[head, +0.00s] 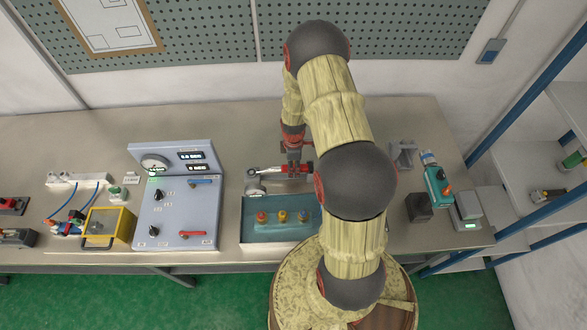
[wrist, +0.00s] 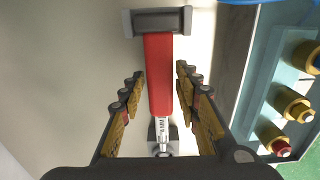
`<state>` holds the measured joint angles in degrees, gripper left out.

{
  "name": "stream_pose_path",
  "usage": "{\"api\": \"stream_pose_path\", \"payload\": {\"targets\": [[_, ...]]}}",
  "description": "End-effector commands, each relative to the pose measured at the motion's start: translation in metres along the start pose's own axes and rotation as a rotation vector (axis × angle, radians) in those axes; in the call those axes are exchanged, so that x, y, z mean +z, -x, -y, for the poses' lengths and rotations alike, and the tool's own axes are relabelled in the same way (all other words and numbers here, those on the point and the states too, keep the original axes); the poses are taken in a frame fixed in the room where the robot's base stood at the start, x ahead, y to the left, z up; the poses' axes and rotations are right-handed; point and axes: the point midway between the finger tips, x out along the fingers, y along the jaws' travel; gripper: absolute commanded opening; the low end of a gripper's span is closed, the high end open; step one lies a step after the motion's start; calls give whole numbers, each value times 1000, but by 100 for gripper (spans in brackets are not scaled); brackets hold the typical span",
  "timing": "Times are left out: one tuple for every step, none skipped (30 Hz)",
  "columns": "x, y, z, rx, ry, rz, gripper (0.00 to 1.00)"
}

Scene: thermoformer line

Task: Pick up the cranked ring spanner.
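A spanner-like tool with a red handle and a silver shaft (head: 270,170) lies behind the blue tray in the head view; its ring-like end is at the left. I take it for the cranked ring spanner. In the wrist view its red handle (wrist: 160,75) runs up the middle, with the marked silver shaft below. Grey supports show at both ends there. My gripper (wrist: 160,72) is open, with one finger on each side of the handle and narrow gaps between. In the head view my gripper (head: 293,162) is over the handle and partly hides it.
A blue tray (head: 244,237) with several coloured knob-like parts stands close in front of the tool. A grey control panel (head: 176,212) stands to the left. A dark block (head: 418,207), a teal device (head: 436,180) and a scale (head: 468,205) stand to the right.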

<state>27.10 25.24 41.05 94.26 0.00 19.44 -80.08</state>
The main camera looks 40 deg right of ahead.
Motion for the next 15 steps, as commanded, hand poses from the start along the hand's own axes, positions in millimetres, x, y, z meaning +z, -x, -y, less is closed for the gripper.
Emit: {"api": "stream_pose_path", "payload": {"targets": [[0,0,0,0,0,0,28],[0,0,0,0,0,0,26],[0,0,0,0,0,0,24],[0,0,0,0,0,0,22],[0,0,0,0,0,0,20],[0,0,0,0,0,0,18],[0,0,0,0,0,0,16],[0,0,0,0,0,0,15],[0,0,0,0,0,0,12],[0,0,0,0,0,0,11],[0,0,0,0,0,0,9],[0,0,0,0,0,0,7],[0,0,0,0,0,0,5],[0,0,0,0,0,0,3],[0,0,0,0,0,0,1]]}}
